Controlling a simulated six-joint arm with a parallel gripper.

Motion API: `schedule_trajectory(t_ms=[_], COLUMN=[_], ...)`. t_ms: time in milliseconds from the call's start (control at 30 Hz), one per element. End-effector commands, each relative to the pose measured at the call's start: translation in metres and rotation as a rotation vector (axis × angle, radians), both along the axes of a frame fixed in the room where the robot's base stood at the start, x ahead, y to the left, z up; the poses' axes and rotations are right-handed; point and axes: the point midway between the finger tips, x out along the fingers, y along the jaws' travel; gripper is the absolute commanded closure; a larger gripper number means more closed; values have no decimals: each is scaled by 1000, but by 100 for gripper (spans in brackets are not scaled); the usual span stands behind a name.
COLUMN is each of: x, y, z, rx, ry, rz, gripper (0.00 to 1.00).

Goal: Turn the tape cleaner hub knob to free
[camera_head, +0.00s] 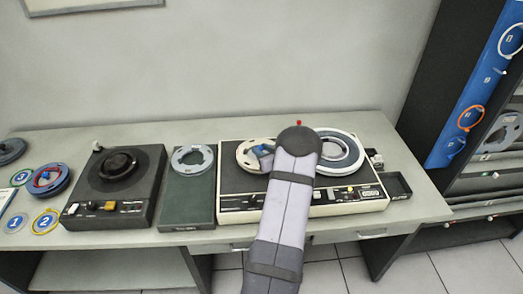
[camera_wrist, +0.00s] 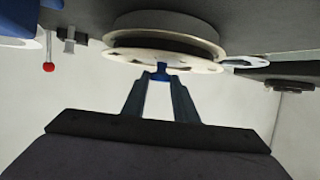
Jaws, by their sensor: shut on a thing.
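The tape cleaner appears to be the wide machine (camera_head: 228,204) with a cream front and two reels. Its left reel (camera_head: 244,158) is partly covered by my gripper (camera_head: 264,152). In the wrist view a pale reel (camera_wrist: 125,54) with a dark tape pack is close up. A small blue hub knob (camera_wrist: 161,68) stands at its middle. The fingertips of my gripper (camera_wrist: 161,76) meet at this knob, one on each side, shut on it. The knob's free or locked marking cannot be read.
The right reel (camera_head: 345,152) sits partly behind my arm. A red-tipped lever (camera_head: 299,123) stands behind it. A green box (camera_head: 187,205) with a reel and a black turntable unit (camera_head: 145,170) stand left. A dark tray (camera_head: 396,186) is right. Loose coloured rings (camera_head: 46,220) lie far left.

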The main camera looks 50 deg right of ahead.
Motion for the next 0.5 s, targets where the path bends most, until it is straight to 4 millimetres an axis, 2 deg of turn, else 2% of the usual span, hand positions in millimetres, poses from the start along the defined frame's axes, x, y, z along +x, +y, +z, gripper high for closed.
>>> schedule_trajectory(t_ms=[133, 167, 200, 500], x=[0, 0, 0, 0], y=[0, 0, 0, 0], z=[1, 1, 1, 0], rx=[-2, -2, -2, -2], ry=[0, 0, 0, 0], rz=[1, 1, 1, -1], gripper=[96, 67, 57, 57])
